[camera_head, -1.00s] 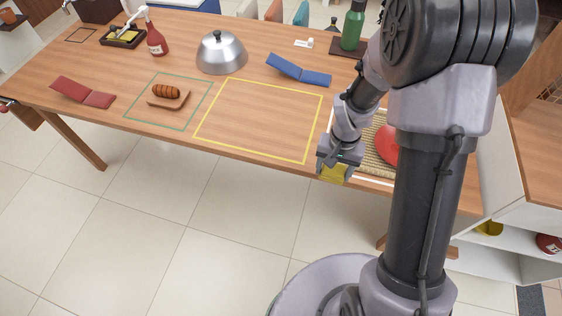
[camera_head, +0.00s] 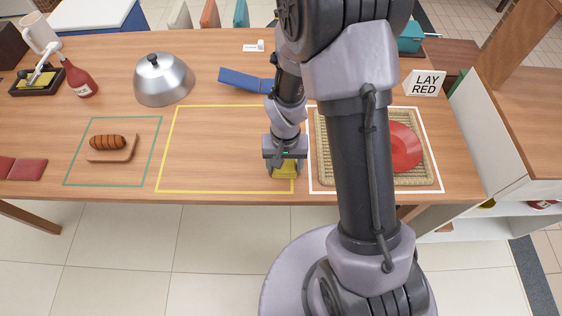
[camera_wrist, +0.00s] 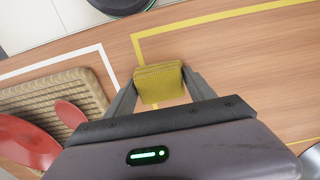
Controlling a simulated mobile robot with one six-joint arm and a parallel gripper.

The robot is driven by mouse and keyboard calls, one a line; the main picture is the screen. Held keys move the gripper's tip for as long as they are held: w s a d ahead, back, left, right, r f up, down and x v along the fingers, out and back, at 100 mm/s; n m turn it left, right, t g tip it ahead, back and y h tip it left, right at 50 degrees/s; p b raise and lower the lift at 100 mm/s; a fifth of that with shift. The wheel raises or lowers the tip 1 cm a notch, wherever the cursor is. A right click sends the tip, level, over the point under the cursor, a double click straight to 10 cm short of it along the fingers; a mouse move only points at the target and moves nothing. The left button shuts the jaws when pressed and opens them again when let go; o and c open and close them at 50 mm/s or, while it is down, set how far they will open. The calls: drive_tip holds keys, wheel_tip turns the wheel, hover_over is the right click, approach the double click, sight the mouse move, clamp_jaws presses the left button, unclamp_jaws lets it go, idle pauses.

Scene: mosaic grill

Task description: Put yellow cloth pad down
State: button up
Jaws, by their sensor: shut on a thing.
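My gripper (camera_head: 285,168) is shut on the yellow cloth pad (camera_head: 285,171). In the wrist view the pad (camera_wrist: 160,84) is a folded, ribbed yellow cloth pinched between the two fingers (camera_wrist: 160,92). In the head view the pad is at the front right corner of the yellow outlined rectangle (camera_head: 222,191) on the wooden table. In the wrist view the corner of the yellow outline shows just beyond the pad. I cannot tell whether the pad touches the table.
A woven mat (camera_head: 322,182) with a red plate (camera_head: 404,150) lies right inside a white outline. A sausage (camera_head: 107,142) on a small board stands left in a green outline. A metal dome (camera_head: 163,82) and a blue folded piece (camera_head: 243,81) are behind. The yellow rectangle's inside is mostly bare.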

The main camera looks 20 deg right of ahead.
drive_tip(key=shift+s, duration=0.2)
drive_tip(key=o, duration=1.3)
wheel_tip(320, 180, up, 12)
drive_tip(key=p, duration=0.6)
wheel_tip(320, 180, up, 10)
drive_tip(key=t, duration=0.2)
hover_over(285, 166)
drive_tip(key=s+a+r+t, duration=0.1)
drive_tip(key=s+r, duration=0.3)
drive_tip(key=s+a+r+t+y, duration=0.1)
drive_tip(key=s+r, duration=0.3)
drive_tip(key=r, duration=0.1)
drive_tip(key=s+a+r+t+y, duration=0.1)
drive_tip(key=s+a+r, duration=0.1)
drive_tip(key=s+r, duration=0.2)
drive_tip(key=shift+s+r+m+t, duration=0.3)
drive_tip(key=shift+m+t, duration=0.1)
